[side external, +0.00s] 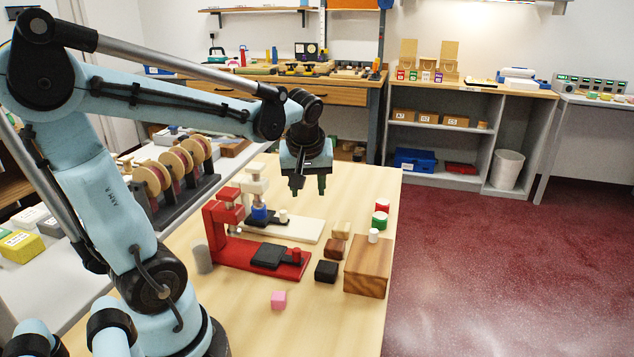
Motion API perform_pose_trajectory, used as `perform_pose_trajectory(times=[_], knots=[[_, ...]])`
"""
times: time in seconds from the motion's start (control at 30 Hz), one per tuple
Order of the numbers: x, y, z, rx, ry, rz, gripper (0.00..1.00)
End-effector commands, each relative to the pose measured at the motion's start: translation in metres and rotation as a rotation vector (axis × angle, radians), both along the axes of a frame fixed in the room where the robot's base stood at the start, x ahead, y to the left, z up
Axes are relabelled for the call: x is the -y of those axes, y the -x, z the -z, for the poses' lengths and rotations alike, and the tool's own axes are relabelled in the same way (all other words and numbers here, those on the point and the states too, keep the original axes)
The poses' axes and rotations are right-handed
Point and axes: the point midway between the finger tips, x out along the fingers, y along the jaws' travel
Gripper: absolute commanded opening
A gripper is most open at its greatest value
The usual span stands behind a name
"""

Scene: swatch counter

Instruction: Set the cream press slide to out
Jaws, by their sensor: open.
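The cream press (310,231) stands on the table behind a red press (226,255). Its dark slide (270,222) sits on the cream base close to the column, partly under the press head (254,186). A small pale knob (283,215) stands at the slide's right end. A blue piece (259,212) is under the head; whether it touches the head is unclear. The cream base is bare to the right of the slide. My gripper (307,190) points down, open and empty, above and slightly right of the knob, apart from it.
A wooden block (367,270) with a white cylinder on top, small dark and tan blocks, and red and green cylinders stand to the right. A pink cube (279,300) lies in front. A grey cylinder (202,259) stands left.

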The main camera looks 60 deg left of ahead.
Motion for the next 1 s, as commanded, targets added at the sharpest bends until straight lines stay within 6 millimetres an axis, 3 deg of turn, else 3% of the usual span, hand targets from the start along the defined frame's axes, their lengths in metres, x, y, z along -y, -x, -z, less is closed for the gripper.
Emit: perform_pose_trajectory(times=[0.03,0.1,0.23,0.53,1.0], knots=[[-0.019,0.0,0.001,-0.011,0.0,-0.113,0.46],[-0.038,0.002,0.003,-0.021,-0.002,-0.245,0.46],[-0.06,0.007,0.006,-0.03,-0.009,-0.408,0.46],[-0.074,0.009,0.02,-0.033,-0.014,-0.476,0.46],[-0.102,0.009,0.088,-0.031,-0.013,-0.473,0.46]])
